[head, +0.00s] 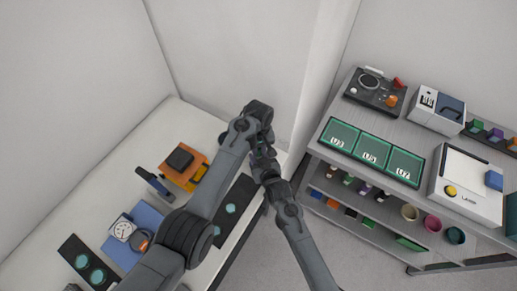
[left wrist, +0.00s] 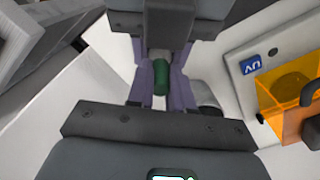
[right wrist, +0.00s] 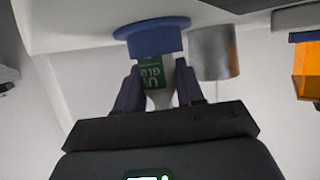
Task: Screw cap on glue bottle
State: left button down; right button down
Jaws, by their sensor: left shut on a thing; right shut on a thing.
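The glue bottle (right wrist: 152,73) is white with a green label whose text shows upside down in the right wrist view. My right gripper (right wrist: 158,82) is shut on it, one dark finger at each side. In the head view the grippers meet, hiding bottle and cap.
A grey cylinder (right wrist: 213,52) stands close beside the blue piece. An orange UV box (left wrist: 290,88) is at the right of the left wrist view. The bench (head: 115,150) holds several instruments. A grey shelf unit (head: 325,157) with green trays stands to the right.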

pick_arm(q)
jog(key=m, duration=1)
jog(key=shift+m, duration=0.4)
jog(key=c, duration=1)
grip_release()
jog(key=shift+r, duration=2.25)
